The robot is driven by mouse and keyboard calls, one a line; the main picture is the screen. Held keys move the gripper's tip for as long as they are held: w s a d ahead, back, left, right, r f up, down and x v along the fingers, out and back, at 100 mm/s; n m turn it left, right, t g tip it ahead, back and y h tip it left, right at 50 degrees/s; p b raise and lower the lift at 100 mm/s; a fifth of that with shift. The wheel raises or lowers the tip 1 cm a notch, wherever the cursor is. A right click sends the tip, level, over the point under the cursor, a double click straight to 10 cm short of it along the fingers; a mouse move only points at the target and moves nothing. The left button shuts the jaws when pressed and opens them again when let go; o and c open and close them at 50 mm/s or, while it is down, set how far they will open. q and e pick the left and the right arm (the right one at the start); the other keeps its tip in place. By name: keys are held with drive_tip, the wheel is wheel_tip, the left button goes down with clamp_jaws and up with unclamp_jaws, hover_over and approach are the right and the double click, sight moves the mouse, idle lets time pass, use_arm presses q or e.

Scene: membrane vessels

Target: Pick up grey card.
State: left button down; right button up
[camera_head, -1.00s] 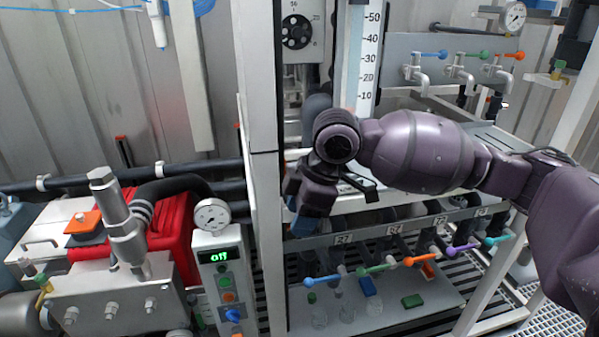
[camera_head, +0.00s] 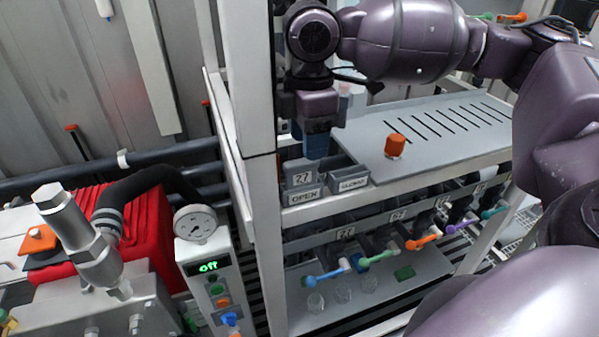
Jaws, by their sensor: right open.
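My right gripper (camera_head: 316,145) points down in the upper middle of the head view. Its blue fingers hang over two small grey trays at the left end of a grey shelf; the gap between the fingers is hard to see. A grey card (camera_head: 299,173) with dark marks like "??" stands in the left tray, labelled OPEN (camera_head: 305,196). The card is just below and left of the fingers, and I cannot tell whether they touch it. The right tray (camera_head: 352,183) has a label too small to read surely. My left gripper is not in view.
An orange-capped object (camera_head: 395,145) stands on the slotted grey shelf (camera_head: 450,150) to the right. A white upright post (camera_head: 262,210) is close on the left. Coloured valve handles and several clear glasses (camera_head: 342,295) are below.

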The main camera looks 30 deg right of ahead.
sight(306, 168)
drive_tip(key=shift+w+a+f, duration=0.1)
drive_tip(key=shift+a+f, duration=0.05)
drive_tip(key=shift+f, duration=3.5)
drive_tip(key=shift+c, duration=0.3)
clamp_jaws()
